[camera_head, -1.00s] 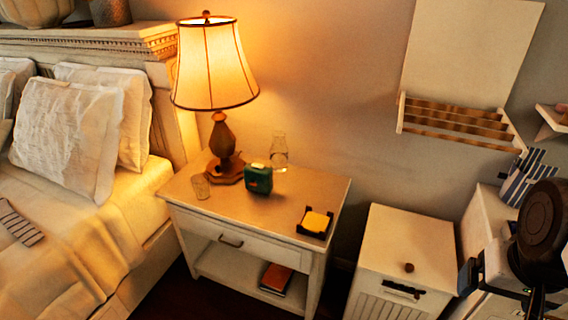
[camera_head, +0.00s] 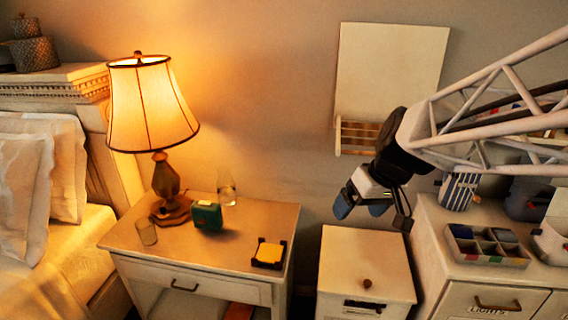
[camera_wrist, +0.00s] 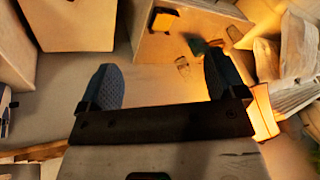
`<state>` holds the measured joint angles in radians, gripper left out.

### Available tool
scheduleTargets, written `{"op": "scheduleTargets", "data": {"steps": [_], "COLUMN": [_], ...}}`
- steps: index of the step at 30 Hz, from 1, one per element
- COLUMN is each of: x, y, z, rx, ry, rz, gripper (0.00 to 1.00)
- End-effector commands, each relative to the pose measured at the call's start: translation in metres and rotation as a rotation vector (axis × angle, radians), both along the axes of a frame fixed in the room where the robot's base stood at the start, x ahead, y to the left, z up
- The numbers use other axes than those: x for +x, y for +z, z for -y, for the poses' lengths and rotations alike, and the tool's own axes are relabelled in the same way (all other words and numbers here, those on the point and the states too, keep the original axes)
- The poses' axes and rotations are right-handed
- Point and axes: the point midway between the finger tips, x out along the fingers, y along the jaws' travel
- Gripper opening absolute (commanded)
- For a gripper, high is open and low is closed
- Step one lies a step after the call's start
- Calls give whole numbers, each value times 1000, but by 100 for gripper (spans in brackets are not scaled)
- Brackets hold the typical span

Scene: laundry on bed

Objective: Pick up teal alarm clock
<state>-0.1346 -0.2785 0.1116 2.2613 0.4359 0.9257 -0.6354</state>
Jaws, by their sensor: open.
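The teal alarm clock (camera_head: 208,216) stands on the nightstand (camera_head: 122,241), just right of the lamp's base. It also shows small in the wrist view (camera_wrist: 197,46), near the right finger. My gripper (camera_head: 360,206) is open and empty. It hangs in the air right of the nightstand, above the white hamper, well apart from the clock. In the wrist view my two blue finger pads (camera_wrist: 160,85) stand wide apart with nothing between them.
A lit lamp (camera_head: 152,105) stands left of the clock. A dark tray with yellow notes (camera_head: 269,253) lies at the nightstand's right. A white hamper (camera_head: 345,268) stands right of the nightstand.

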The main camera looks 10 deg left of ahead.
Motion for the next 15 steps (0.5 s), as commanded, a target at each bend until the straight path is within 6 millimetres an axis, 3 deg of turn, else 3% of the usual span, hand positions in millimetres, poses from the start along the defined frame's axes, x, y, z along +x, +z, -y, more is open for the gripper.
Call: {"op": "scheduleTargets", "data": {"steps": [15], "x": [105], "y": [-23], "z": [-96], "rx": [168], "ry": [276], "rz": [64], "gripper": [89]}}
